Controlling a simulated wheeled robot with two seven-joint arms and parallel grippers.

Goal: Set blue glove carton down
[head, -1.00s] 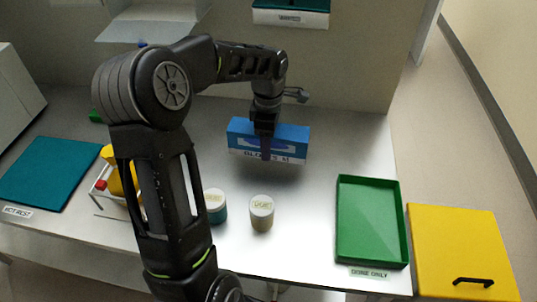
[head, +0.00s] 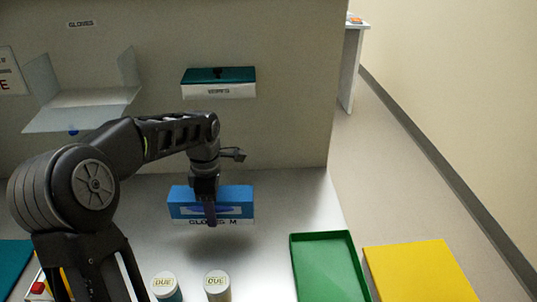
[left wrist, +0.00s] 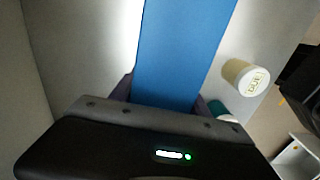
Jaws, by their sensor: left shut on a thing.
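The blue glove carton (head: 238,204), with a white label strip reading "GLOVES M", is over the back part of the metal bench in the head view. My left gripper (head: 208,208) comes down over it from above and is shut on it, one finger showing across the carton's front face. In the left wrist view the carton (left wrist: 182,50) fills the middle, between the fingers. Whether its underside touches the bench is hard to tell. My right gripper is not in view.
Two lidded jars (head: 217,285) stand at the front. A green tray (head: 297,268) and a yellow panel (head: 415,268) are at right. A clear shelf (head: 85,108) labelled "GLOVES" and a teal-topped wipes box (head: 220,90) are on the back wall. Bench right of the carton is clear.

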